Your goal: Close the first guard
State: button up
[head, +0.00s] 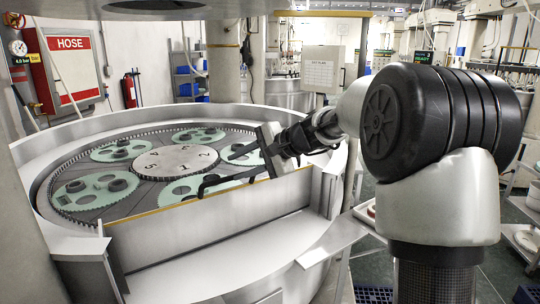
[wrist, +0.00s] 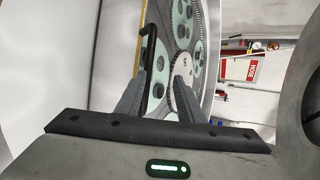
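The guard (head: 215,228) is a pale metal panel with a yellow top edge, standing at the near front opening of the round lapping machine. A black bar handle (wrist: 150,50) shows beside the guard's yellow edge in the wrist view. My gripper (head: 232,168) is just above the guard's top edge, on the machine side. Its two fingers (wrist: 160,75) are spread apart. The handle runs close to the left finger in the wrist view; I cannot tell whether they touch. In the head view my gripper partly hides the handle.
The machine's lapping plate (head: 180,160) carries several green carriers inside a raised round rim (head: 255,112). A metal side shelf (head: 335,240) juts out at right. A red hose cabinet (head: 70,65) hangs on the left wall. Carts and benches stand at far right.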

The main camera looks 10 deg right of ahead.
jog(key=b+v, duration=0.1)
jog(key=v, duration=1.3)
